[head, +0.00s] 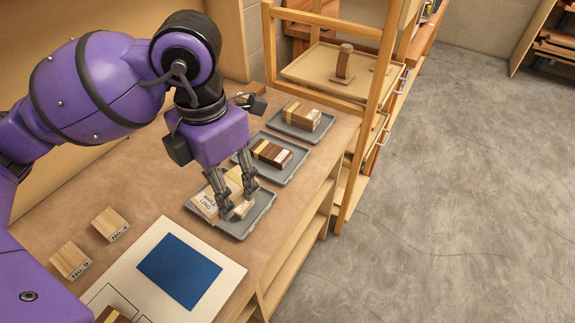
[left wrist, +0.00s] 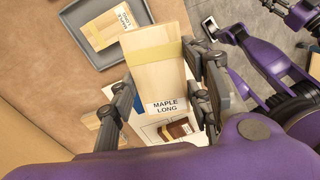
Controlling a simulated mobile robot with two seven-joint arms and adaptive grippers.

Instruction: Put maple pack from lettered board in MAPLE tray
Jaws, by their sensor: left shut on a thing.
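My left gripper (head: 236,205) is shut on a pale maple pack (left wrist: 155,65) with a yellow band and a MAPLE LONG label. It holds the pack at the nearest grey tray (head: 262,207); the fingers partly hide the pack in the head view. A second MAPLE LONG pack (left wrist: 100,28) lies in this tray in the left wrist view. The white board (head: 212,262) with a blue rectangle (head: 180,270) lies nearer on the bench. A dark brown pack (head: 112,315) is on it, cut off by the frame edge. A dark shape at the upper right of the wrist view may be my right gripper.
Two more grey trays stand farther back: the middle one (head: 290,172) holds a dark brown pack (head: 271,153), the far one (head: 325,126) a reddish pack (head: 301,116). Two numbered wooden blocks (head: 70,261) (head: 110,225) stand at left. A wooden rack (head: 347,150) borders the bench's far end.

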